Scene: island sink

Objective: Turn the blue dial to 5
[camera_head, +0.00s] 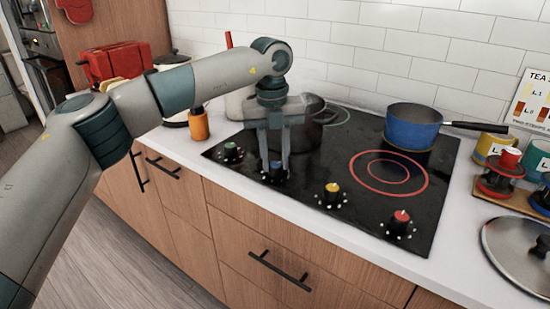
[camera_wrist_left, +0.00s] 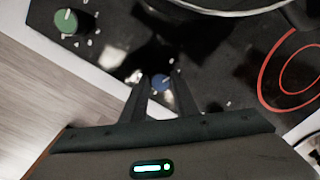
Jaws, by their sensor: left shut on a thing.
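The blue dial (camera_head: 277,172) is on the black cooktop (camera_head: 330,140), second from the left in the row of dials along its front edge. My left gripper (camera_head: 277,170) points down from above with its fingers on either side of the blue dial, shut on it. In the left wrist view the dial's blue top (camera_wrist_left: 160,82) shows between the two fingertips (camera_wrist_left: 158,85). White marks ring the dial, but which number it points to is too small to read. My right gripper is in neither view.
A green dial (camera_head: 232,152), a yellow dial (camera_head: 331,194) and a red dial (camera_head: 400,223) share the cooktop's front edge. A blue pan (camera_head: 410,128) sits at the back right.

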